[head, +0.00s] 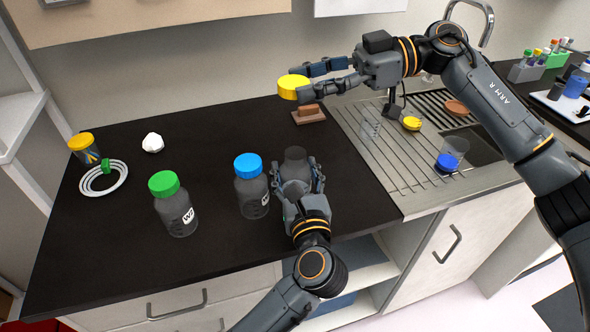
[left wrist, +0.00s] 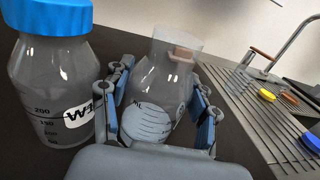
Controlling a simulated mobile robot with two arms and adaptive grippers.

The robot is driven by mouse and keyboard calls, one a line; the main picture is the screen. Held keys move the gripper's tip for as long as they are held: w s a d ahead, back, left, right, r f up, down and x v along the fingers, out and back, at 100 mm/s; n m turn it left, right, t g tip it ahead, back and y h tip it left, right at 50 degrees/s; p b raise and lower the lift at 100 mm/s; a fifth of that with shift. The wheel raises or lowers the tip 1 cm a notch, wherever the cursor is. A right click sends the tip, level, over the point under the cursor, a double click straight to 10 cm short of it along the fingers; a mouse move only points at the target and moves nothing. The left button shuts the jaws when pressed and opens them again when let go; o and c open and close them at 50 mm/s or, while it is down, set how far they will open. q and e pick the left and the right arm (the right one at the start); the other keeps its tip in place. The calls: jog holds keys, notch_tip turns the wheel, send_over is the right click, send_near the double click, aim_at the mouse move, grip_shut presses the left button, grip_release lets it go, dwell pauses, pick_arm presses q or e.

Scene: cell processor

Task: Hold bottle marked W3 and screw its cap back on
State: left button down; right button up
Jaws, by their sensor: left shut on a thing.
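An uncapped clear bottle (head: 295,158) stands on the dark counter, its open neck upward. My left gripper (head: 297,182) is shut around its body; the left wrist view shows the bottle (left wrist: 152,110) between the blue-padded fingers (left wrist: 160,122). Its label is mostly hidden, so I cannot read its mark. My right gripper (head: 307,83) is raised above the back of the counter, up and slightly right of the bottle. It is shut on a yellow cap (head: 293,87), held apart from the bottle.
A blue-capped bottle (head: 250,190) stands close left of the held bottle, a green-capped one (head: 178,210) farther left. A brown block (head: 309,114) lies behind; the sink drainboard (head: 372,160) is right.

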jog(key=c, duration=0.6)
jog(key=m+t, duration=0.2)
send_over(310, 167)
notch_tip(310, 167, down, 8)
jog(key=r, duration=0.1)
jog(key=shift+f, duration=2.4)
jog(key=shift+f, duration=0.25)
jog(key=shift+f, duration=0.35)
jog(key=shift+f, duration=0.15)
jog(key=shift+f, duration=0.35)
jog(key=o, duration=1)
